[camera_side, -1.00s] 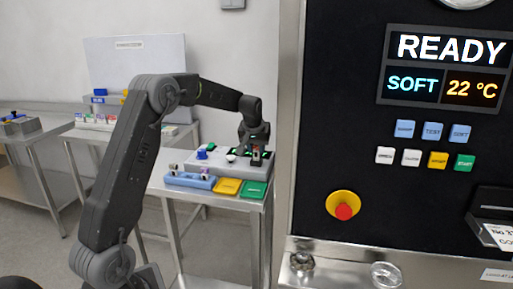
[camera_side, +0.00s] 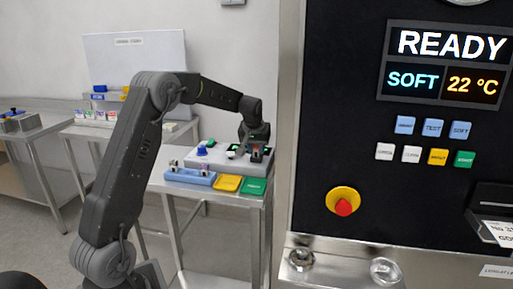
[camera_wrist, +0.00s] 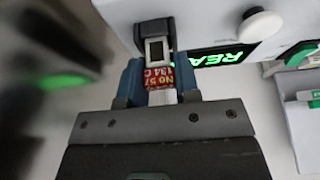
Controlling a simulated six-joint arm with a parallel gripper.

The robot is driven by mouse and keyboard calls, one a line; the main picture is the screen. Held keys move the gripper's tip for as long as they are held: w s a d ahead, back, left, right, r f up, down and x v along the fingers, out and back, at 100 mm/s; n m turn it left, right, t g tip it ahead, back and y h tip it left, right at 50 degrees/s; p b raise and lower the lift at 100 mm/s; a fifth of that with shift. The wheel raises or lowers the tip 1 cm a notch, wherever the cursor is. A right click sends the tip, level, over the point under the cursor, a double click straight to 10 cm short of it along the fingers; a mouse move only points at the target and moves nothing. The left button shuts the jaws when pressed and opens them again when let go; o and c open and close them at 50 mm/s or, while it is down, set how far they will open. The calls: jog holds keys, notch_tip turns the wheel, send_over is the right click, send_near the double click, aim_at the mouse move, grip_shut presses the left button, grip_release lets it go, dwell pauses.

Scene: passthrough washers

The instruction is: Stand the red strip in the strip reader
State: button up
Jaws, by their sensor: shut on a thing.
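The red strip (camera_wrist: 160,79) with pale lettering shows between my fingers in the wrist view. My gripper (camera_wrist: 158,76) is shut on it, with a blue-grey finger on each side. The strip's far end meets a black slotted holder (camera_wrist: 157,30) on the pale-fronted strip reader (camera_wrist: 205,12). I cannot tell how deep the strip sits in it. In the side view my gripper (camera_side: 257,154) is at the right end of the grey reader unit (camera_side: 225,165), where the fingers and dark holder hide most of the strip.
A white knob (camera_wrist: 260,24) and a lit green display (camera_wrist: 222,56) are close to the right of the holder in the wrist view. A blue rack (camera_side: 190,178), a yellow tray (camera_side: 227,184) and a green tray (camera_side: 253,187) line the bench's front. A large control panel (camera_side: 400,120) stands at right.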

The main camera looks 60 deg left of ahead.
jog(key=o, duration=1.4)
jog(key=shift+o, duration=0.2)
jog(key=shift+r, duration=4.05)
